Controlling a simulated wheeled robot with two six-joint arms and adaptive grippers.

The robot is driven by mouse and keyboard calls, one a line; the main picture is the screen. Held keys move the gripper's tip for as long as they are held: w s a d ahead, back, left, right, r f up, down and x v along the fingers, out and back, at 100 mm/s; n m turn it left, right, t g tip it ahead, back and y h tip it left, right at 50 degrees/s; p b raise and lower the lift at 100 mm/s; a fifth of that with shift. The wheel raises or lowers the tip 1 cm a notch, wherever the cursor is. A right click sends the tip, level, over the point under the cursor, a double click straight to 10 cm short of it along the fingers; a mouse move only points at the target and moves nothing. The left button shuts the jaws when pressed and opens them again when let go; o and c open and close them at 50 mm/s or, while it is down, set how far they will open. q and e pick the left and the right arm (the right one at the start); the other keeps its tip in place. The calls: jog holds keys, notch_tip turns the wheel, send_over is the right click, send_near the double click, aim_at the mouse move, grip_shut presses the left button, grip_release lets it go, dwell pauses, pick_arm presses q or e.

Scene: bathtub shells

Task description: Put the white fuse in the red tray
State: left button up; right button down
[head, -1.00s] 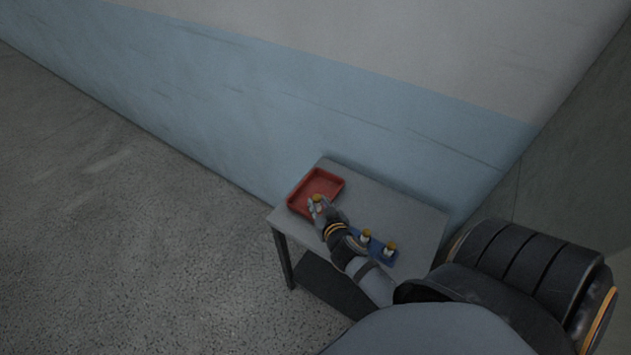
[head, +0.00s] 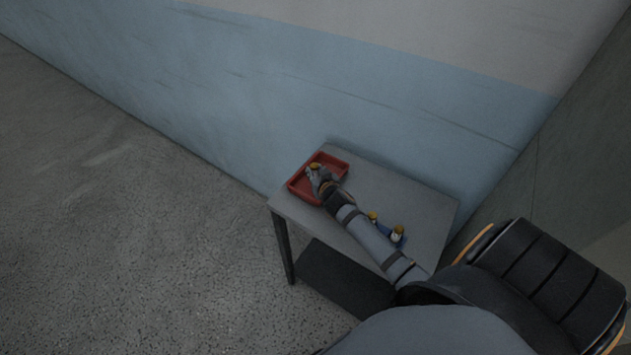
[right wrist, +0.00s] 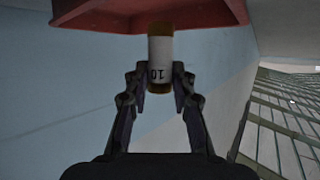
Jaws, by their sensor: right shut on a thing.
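My right gripper (head: 313,174) is shut on the white fuse (head: 315,166), which has brass-coloured ends. In the right wrist view the fuse (right wrist: 160,58) sits between the two fingers (right wrist: 158,80), with printed digits upside down on its white body. The red tray (head: 297,190) lies at the far left of the grey table. In the head view the fuse and gripper overlap the inside of the tray; the exact height above its floor is hard to tell. The tray (right wrist: 100,14) also shows at the top of the right wrist view. My left gripper is out of view.
On the grey table (head: 420,191), two more fuses, one (head: 373,217) and another (head: 398,232), stand at a blue holder (head: 385,228), partly hidden by my right arm. A pale blue wall (head: 250,120) runs behind the table.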

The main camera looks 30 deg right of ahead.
jog(key=f+b, duration=0.3)
jog(key=f, duration=0.1)
jog(key=shift+w+d, duration=0.1)
jog(key=shift+w, duration=0.15)
jog(key=shift+r, duration=0.15)
jog(key=shift+f, duration=0.2)
jog(key=c, duration=1.1)
grip_release()
jog(key=shift+r, duration=0.1)
